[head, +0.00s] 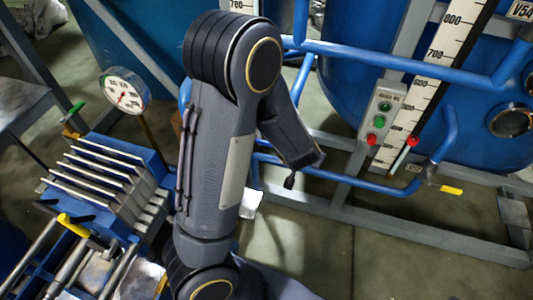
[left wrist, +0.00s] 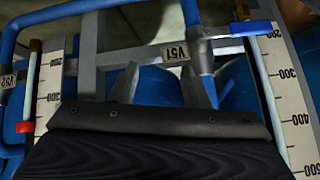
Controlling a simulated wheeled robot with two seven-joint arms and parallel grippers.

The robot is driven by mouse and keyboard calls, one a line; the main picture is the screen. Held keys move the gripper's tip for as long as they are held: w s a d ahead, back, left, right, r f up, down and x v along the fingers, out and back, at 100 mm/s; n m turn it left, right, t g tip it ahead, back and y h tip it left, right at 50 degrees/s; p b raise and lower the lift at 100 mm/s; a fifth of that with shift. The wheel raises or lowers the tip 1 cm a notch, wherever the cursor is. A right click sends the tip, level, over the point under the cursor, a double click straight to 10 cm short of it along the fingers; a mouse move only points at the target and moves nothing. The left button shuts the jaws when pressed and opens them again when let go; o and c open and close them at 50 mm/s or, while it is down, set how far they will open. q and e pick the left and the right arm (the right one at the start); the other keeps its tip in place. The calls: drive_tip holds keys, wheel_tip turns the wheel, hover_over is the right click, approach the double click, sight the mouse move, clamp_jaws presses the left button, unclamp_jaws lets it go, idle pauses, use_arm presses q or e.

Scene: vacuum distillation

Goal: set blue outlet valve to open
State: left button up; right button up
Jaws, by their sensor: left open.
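A blue valve handle (left wrist: 250,28) shows at the upper right of the left wrist view. It lies sideways from a grey valve body (left wrist: 204,58) beside a tag reading V51 (left wrist: 174,52). My left gripper (left wrist: 160,76) is open and empty, with its fingers apart below the tag. The blue handle is above and to the right of the fingers, and I see no contact. In the head view my arm fills the middle and the blue handle cannot be made out. My right gripper is not in view.
Blue tanks with white level scales (head: 432,80) stand behind blue pipes and grey frame bars. A yellow handle (head: 450,190) and a button box (head: 381,108) are at the right. A pressure gauge (head: 124,92) and a blue plate stack (head: 105,180) stand at the left.

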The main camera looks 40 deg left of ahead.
use_arm(q)
drive_tip(key=a+f+m+y+b, duration=0.2)
drive_tip(key=a+f+y, duration=0.2)
drive_tip(key=f, duration=0.4)
drive_tip(key=m+y+b, duration=0.4)
drive_tip(key=y, duration=0.5)
approach(265, 144)
drive_tip(key=a, duration=0.2)
drive_tip(key=shift+t, duration=0.3)
drive_tip(key=x, duration=0.7)
drive_tip(key=shift+w+f+b, duration=0.2)
drive_tip(key=shift+w+b, duration=0.15)
drive_tip(key=shift+w, duration=0.05)
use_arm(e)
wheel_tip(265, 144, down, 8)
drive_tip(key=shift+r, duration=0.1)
use_arm(q)
clamp_jaws()
